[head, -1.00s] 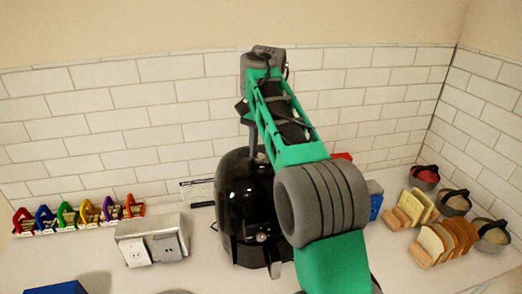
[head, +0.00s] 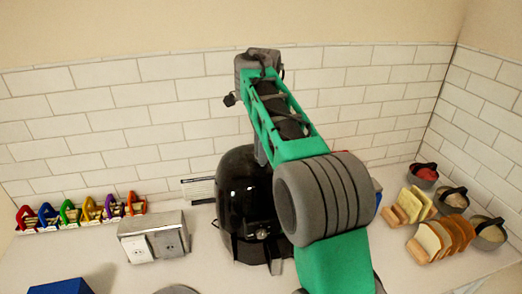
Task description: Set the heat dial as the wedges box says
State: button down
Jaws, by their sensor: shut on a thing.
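A glossy black appliance, like an air fryer (head: 236,190), stands at the middle of the counter, with a small silver part (head: 262,234) low on its front. My green and grey arm crosses in front of its right side. My gripper (head: 261,154) points down at the top of the appliance, shut on what seems to be the heat dial there. The fingertips and dial are mostly hidden by my arm, so the dial's setting cannot be read. A blue box (head: 377,196) shows partly behind my arm. No wedges label can be made out.
A grey metal box with outlet plates (head: 150,222) stands left of the appliance. Colourful clip-like holders (head: 82,212) line the back left. A dark blue box (head: 60,287) is at the front left.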

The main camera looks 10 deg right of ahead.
jog(key=shift+m, duration=0.5)
jog(key=c, duration=1)
grip_release()
jog(key=shift+c, duration=0.2)
